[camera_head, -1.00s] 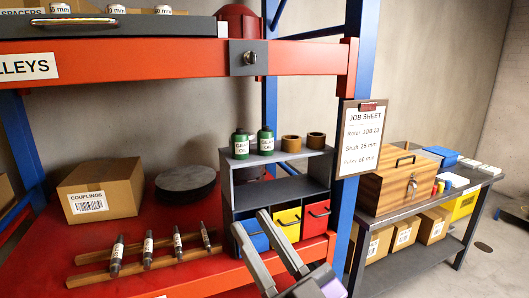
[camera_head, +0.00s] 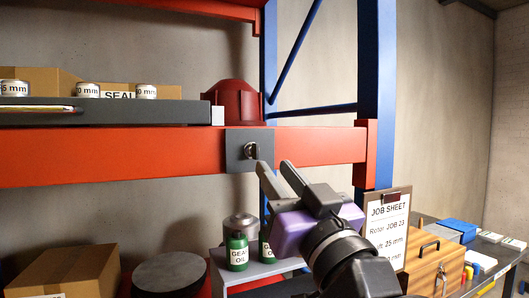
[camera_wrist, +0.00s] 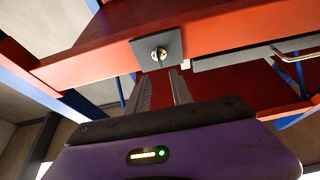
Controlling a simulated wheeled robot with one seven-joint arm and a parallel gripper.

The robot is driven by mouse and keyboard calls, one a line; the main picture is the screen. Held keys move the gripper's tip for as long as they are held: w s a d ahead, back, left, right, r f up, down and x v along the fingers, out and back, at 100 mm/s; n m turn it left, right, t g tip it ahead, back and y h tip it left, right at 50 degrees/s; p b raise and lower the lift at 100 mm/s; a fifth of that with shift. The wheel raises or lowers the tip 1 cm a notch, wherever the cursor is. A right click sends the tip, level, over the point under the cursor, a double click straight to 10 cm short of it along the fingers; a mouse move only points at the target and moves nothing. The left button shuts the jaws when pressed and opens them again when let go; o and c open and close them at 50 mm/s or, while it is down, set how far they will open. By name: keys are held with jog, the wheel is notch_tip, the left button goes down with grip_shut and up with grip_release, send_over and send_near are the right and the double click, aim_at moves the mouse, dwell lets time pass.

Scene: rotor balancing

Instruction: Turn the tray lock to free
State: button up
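The tray lock is a small metal knob (camera_head: 251,151) on a dark square plate (camera_head: 236,163), fixed to the orange shelf beam. It also shows in the wrist view as a knob (camera_wrist: 159,54) on its plate (camera_wrist: 174,44). The dark tray (camera_head: 180,113) lies on the shelf at left, with a metal handle. My gripper (camera_head: 275,168) is in front of the beam, just right of and below the lock. Its two fingers are apart with nothing visible between them. In the wrist view, the knob lies beyond the fingertips, apart from them.
A red domed housing (camera_head: 232,101) sits above the lock. Green oil bottles (camera_head: 237,251) stand below the beam, partly behind my arm. A blue upright (camera_head: 377,90) and the job sheet (camera_head: 388,228) are to the right. The space directly before the lock is free.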

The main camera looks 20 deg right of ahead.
aim_at(258, 152)
jog(key=p+x, duration=0.1)
jog(key=x, duration=0.4)
jog(key=p+x, duration=0.1)
jog(key=x, duration=0.1)
jog(key=shift+w+f+p, duration=0.15)
jog(key=shift+w+p, duration=0.15)
jog(key=shift+w, duration=0.2)
grip_shut()
